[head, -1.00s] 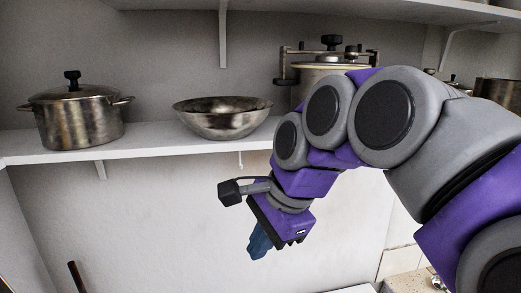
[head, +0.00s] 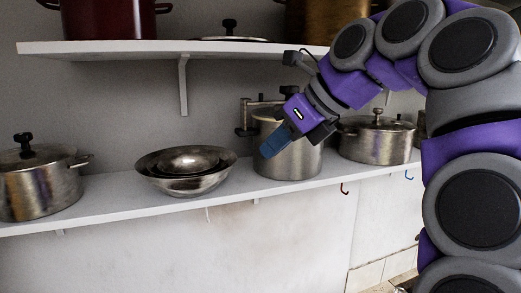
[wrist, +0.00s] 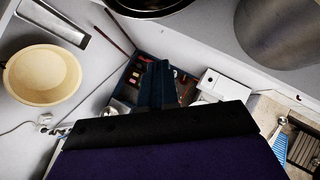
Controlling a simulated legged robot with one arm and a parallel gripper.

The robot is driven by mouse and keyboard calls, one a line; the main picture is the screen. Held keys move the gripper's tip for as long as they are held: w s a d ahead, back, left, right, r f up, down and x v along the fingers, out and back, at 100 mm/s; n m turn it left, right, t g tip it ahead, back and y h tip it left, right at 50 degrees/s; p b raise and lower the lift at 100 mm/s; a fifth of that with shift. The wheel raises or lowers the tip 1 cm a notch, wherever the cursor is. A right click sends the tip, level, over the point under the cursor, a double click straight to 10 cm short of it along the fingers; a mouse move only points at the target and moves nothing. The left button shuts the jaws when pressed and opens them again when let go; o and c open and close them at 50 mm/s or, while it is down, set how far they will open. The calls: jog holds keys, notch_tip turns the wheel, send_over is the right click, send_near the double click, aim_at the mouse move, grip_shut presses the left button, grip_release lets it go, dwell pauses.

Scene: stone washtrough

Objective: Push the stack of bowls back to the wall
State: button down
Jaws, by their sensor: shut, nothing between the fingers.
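The stack of metal bowls (head: 187,186) sits upright on the lower white shelf, left of the tall pot, with smaller bowls nested inside the largest. Bare shelf shows in front of it. The dark underside at the top edge of the wrist view (wrist: 150,6) is probably the largest bowl, mostly cut off. My gripper (head: 268,152) points down and left, right of the bowls and apart from them in the picture. Its blue fingers are shut and empty; they also show in the wrist view (wrist: 158,80). The grey wall (head: 125,105) is behind the bowls.
A lidded pot (head: 38,190) stands left of the bowls. A tall clamped pot (head: 292,160) and another lidded pot (head: 377,142) stand to the right. The upper shelf (head: 110,48) and its bracket (head: 183,85) overhang. A beige basin (wrist: 45,78) lies below.

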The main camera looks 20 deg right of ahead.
send_near(217, 179)
notch_tip(217, 179, down, 3)
jog(key=s, duration=0.1)
jog(key=w, duration=0.1)
jog(key=w+a+p, duration=0.1)
jog(key=w, duration=0.1)
jog(key=shift+a, duration=0.35)
jog(key=shift+w, duration=0.15)
